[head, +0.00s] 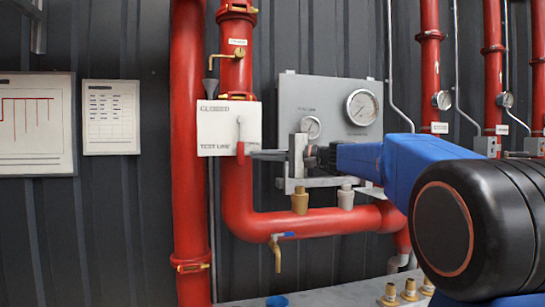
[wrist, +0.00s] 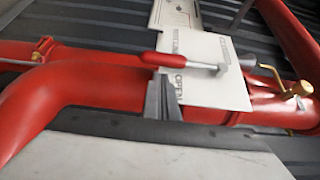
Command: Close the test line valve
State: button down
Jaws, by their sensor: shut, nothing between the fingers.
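The test line valve has a white plate (head: 217,112) with CLOSED at its top and TEST LINE lower down. It also shows in the wrist view (wrist: 215,85), where OPEN is readable near the fingers. The valve lever (head: 240,130) has a grey arm and a red grip, and points straight down in the head view. In the wrist view the lever (wrist: 190,63) lies across the plate with its grip to the left. My gripper (head: 254,154) is shut and empty, its tips just right of the red grip. In the wrist view the fingers (wrist: 164,98) end just below the grip; I cannot tell whether they touch.
Large red pipes (head: 188,150) run around the valve. A grey gauge panel (head: 335,95) with two dials is behind my gripper. A small blue-handled tap (head: 279,244) hangs below. Two charts (head: 111,117) are on the dark wall at left.

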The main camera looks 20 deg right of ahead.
jog(key=shift+a, duration=0.65)
jog(key=shift+f, duration=0.1)
